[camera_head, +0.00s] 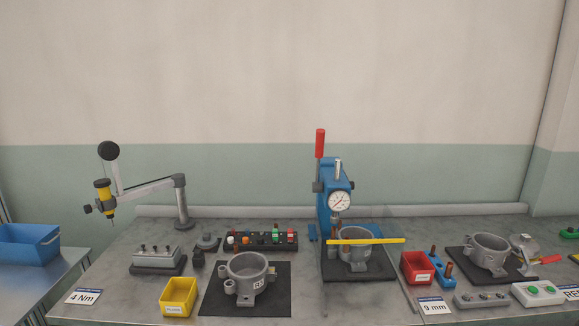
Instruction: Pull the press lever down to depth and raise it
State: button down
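The blue arbor press (324,208) stands on the bench right of the middle. Its lever has a red handle (320,143) that points upright above the press. A round dial gauge (340,202) faces me on the press front. A grey cast housing (353,254) sits under the press on a dark mat (377,272). A yellow bar (380,241) lies across the picture in front of the housing's top; I cannot tell whether it touches it. A "9 mm" card (434,306) lies at the front edge. My gripper is not in view.
Another housing (246,281) and a yellow bin (178,297) stand left of the press. A red bin (416,268), a blue holder (441,272) and a third housing (486,251) stand right. A jointed tool arm (150,186) rises at the left. Space above the bench around the lever looks clear.

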aim_at(317, 186)
jog(key=k, duration=0.2)
jog(key=u, duration=0.35)
jog(key=i, duration=1.2)
jog(key=u, duration=1.05)
jog(key=k, duration=0.3)
